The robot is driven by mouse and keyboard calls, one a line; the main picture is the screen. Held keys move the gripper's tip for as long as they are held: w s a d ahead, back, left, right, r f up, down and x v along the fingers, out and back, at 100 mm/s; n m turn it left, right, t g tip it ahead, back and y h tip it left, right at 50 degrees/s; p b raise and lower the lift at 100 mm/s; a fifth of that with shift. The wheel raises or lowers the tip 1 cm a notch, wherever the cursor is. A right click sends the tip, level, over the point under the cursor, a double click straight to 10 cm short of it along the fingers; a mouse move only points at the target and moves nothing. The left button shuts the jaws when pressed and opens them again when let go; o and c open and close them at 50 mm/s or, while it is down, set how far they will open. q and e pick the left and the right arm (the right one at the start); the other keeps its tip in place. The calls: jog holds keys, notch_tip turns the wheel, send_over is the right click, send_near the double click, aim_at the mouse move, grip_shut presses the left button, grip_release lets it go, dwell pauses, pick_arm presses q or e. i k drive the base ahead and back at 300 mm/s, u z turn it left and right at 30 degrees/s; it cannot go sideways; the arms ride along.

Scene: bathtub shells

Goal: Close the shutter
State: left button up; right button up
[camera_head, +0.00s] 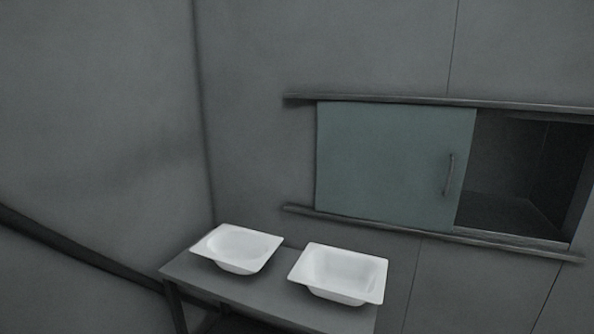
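The shutter (385,165) is a flat grey-green sliding panel set between an upper rail (420,99) and a lower rail (400,226) on the wall. It has a thin vertical handle (449,174) near its right edge. To its right, a dark recessed opening (510,180) in the wall is uncovered, and its inner walls and floor show. Neither of my grippers is in view.
A grey table (190,272) stands below and left of the shutter. Two white tub shells, a left one (238,247) and a right one (340,272), sit on it. A dark bar (70,250) runs along the left wall. The wall in front of the shutter looks clear.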

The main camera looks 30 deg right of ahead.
aim_at(403, 165)
jog(key=z, duration=1.7)
jog(key=i, duration=0.7)
